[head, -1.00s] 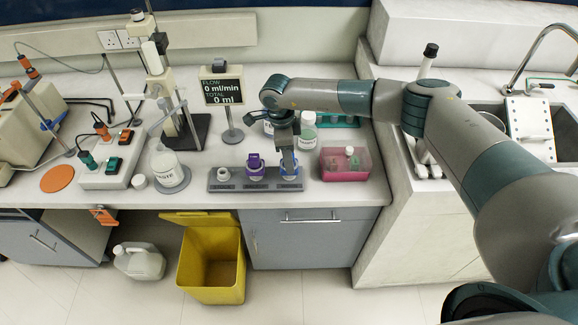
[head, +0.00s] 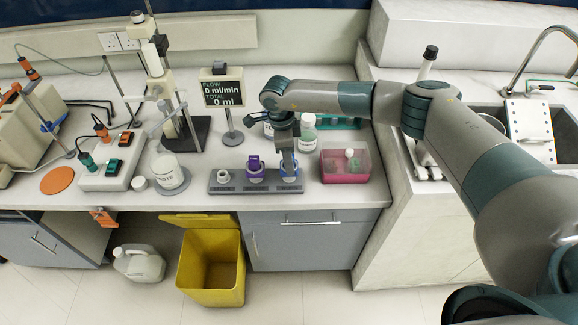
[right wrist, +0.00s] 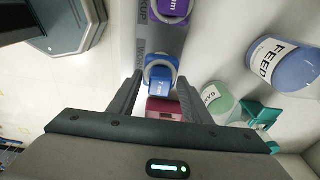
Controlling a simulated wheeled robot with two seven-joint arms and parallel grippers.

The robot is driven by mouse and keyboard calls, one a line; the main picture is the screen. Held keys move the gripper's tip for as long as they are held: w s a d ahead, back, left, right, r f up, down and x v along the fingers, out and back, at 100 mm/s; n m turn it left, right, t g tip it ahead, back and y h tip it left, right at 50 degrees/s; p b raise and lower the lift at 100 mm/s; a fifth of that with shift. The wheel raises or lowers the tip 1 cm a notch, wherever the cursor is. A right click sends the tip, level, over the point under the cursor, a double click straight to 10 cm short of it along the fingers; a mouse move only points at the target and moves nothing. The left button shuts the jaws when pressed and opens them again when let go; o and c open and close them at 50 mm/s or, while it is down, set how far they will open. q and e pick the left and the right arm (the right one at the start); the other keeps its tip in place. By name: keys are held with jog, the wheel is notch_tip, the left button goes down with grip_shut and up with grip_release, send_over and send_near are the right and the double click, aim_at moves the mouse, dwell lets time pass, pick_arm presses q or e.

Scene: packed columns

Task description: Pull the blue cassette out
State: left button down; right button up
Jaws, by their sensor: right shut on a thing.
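The blue cassette (head: 291,179) is at the right end of the dark grey rack (head: 237,189) on the bench. My right gripper (head: 288,168) comes down over it and hides much of it in the head view. In the right wrist view the blue cassette (right wrist: 160,76) lies between the fingertips of my right gripper (right wrist: 159,80), which is shut on it. The purple cassette (head: 255,168) is beside it on the rack; it also shows in the right wrist view (right wrist: 172,8). My left gripper is not in view.
A pink box (head: 345,172) stands just right of the rack. A flow display (head: 223,92) is behind on the left. The waste bottle (head: 169,172) is left, the yellow bin (head: 212,262) below.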

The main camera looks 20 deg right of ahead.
jog(key=shift+r, duration=0.6)
dwell(0.7)
jog(key=shift+r+p, duration=1.65)
jog(key=shift+r, duration=2.7)
